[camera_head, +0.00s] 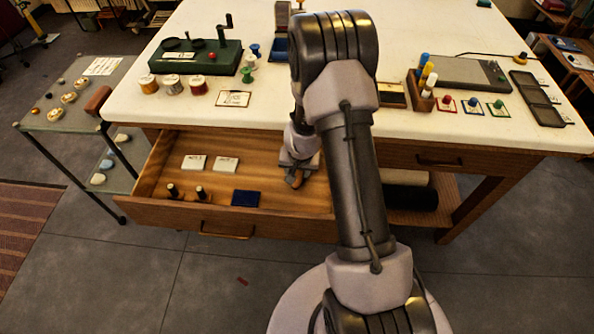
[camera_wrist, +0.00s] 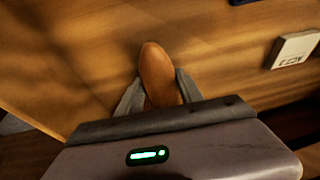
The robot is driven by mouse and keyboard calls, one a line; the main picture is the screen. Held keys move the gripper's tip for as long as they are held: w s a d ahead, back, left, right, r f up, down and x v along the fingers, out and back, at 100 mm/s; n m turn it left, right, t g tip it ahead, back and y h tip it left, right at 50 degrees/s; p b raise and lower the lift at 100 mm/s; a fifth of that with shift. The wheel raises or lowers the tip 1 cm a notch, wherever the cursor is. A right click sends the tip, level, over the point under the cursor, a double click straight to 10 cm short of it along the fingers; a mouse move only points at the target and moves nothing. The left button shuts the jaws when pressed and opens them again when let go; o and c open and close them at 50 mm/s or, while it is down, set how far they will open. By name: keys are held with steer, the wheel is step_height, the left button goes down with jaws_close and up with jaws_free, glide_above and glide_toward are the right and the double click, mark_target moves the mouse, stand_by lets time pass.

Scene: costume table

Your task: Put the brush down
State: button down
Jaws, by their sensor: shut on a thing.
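My gripper (camera_head: 298,168) is over the right end of the open wooden drawer (camera_head: 150,172). It is shut on the brush (camera_wrist: 158,75), of which a smooth orange-brown rounded part shows between the two grey fingers in the wrist view. In the head view only a small brown bit of the brush (camera_head: 296,179) shows below the gripper. The rest of the brush is hidden by the gripper. Bare drawer wood lies beneath and around it; I cannot tell whether the brush touches it.
The drawer also holds two white labelled blocks (camera_head: 194,162), a dark blue pad (camera_head: 246,198) and two dark upright pieces (camera_head: 200,193) near its front. The drawer floor between these and my gripper is clear. The white tabletop (camera_head: 320,120) above carries spools, a green device and markers.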

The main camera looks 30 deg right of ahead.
steer(key=c, duration=0.8)
jaws_free()
steer(key=shift+f, duration=0.1)
steer(key=shift+o, duration=0.2)
steer(key=s+a+r+t+y+p, duration=0.1)
steer(key=s+a+r+p, duration=0.2)
steer(key=r, duration=0.8)
steer(key=s+a+r+n+p, duration=0.1)
steer(key=a+r+p, duration=0.25)
steer(key=r, duration=0.85)
steer(key=s+a+r+t+y+p, duration=0.1)
steer(key=s+a+r+p, duration=0.3)
steer(key=r, duration=0.7)
steer(key=s+a+r+b, duration=0.1)
steer(key=s+a+r, duration=0.2)
steer(key=s+r, duration=0.2)
steer(key=s+a+r+n+y+b, duration=0.1)
steer(key=s+a+r, duration=0.3)
steer(key=s, duration=0.6)
steer(key=shift+a+r+t, duration=0.25)
steer(key=shift+r+t, duration=0.05)
steer(key=shift+r, duration=0.25)
steer(key=shift+s+f, duration=0.1)
